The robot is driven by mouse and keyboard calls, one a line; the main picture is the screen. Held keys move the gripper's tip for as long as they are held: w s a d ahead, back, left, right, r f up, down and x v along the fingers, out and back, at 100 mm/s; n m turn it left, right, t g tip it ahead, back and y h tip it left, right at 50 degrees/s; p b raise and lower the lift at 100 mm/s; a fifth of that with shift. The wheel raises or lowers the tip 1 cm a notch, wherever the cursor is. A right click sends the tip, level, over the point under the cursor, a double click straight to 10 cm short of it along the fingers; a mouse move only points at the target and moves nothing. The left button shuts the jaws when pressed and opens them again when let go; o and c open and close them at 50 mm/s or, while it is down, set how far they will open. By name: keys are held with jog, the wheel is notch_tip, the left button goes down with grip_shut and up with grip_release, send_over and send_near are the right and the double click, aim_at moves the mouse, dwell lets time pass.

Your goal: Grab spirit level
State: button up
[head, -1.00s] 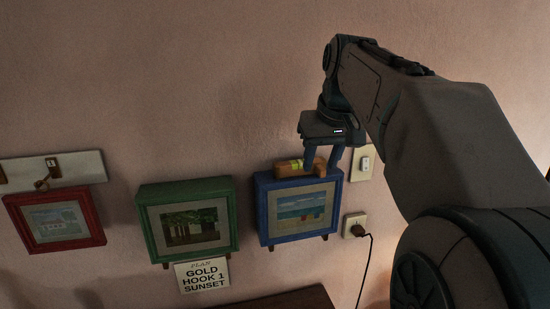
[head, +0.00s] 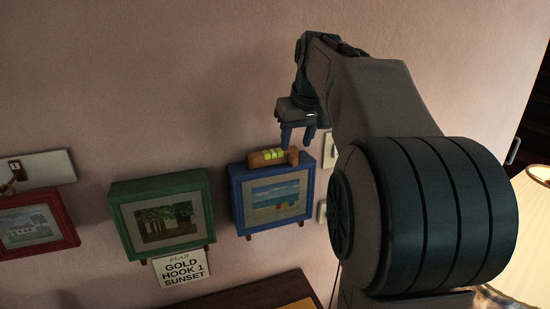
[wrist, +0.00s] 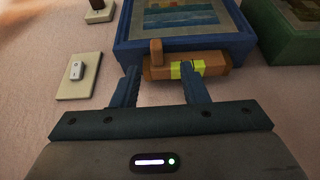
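The spirit level (head: 266,157) is a small orange-brown block with a yellow-green vial section. It lies on top of the blue picture frame (head: 236,200) in the head view. In the wrist view the spirit level (wrist: 215,66) lies along the near edge of the blue frame, with a short upright piece at its left end. My gripper (head: 297,144) is above the level's right part in the head view, its fingers pointing down. In the wrist view my gripper (wrist: 159,72) has its two fingers apart, with nothing held between them. The right fingertip overlaps the vial section in that view; I cannot tell whether it touches.
A green frame (head: 115,222) and a red frame (head: 72,232) are on the wall to the left. A sign card (head: 181,269) is below the green frame. A light switch (wrist: 78,74) is beside the blue frame. A lamp shade (head: 530,225) stands at right.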

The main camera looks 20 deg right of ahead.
aim_at(295, 158)
jog(key=x, duration=0.4)
jog(key=shift+s+d+f+p, duration=0.2)
jog(key=shift+s+f+p, duration=0.05)
jog(key=shift+s+p, duration=0.1)
jog(key=shift+w+f, duration=0.2)
jog(key=shift+f, duration=0.2)
grip_shut()
jog(key=shift+r, duration=0.1)
